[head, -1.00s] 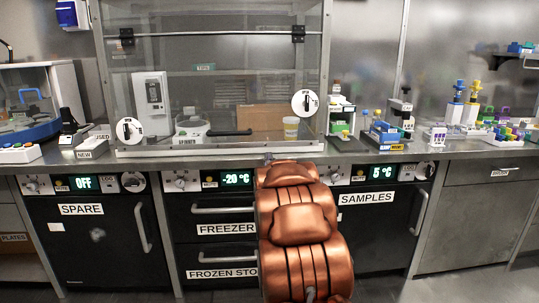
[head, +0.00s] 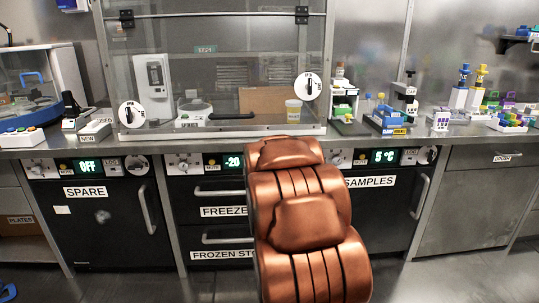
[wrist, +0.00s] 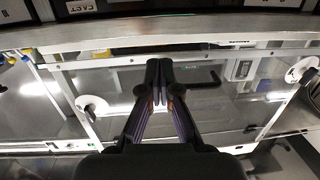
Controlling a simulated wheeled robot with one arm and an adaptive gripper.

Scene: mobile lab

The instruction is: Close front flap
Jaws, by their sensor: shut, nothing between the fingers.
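The front flap (head: 225,75) is the clear panel of the glass enclosure on the counter, with black hinges at its top and a black handle (head: 232,115) low down. It also shows in the wrist view (wrist: 215,103), with its handle (wrist: 200,81). White round dials sit at its left (head: 131,114) and right (head: 308,86). I cannot tell whether the flap is fully seated. My gripper (wrist: 160,68) is shut and empty, in front of the clear panel; whether it touches is unclear. In the head view my copper arm hides it.
Inside the enclosure are a white device (head: 153,82), a cardboard box (head: 268,102) and a yellowish cup (head: 293,110). Racks and bottles (head: 388,120) stand on the counter to the right. A blue-rimmed machine (head: 30,90) stands left. Freezer and sample drawers lie below the counter.

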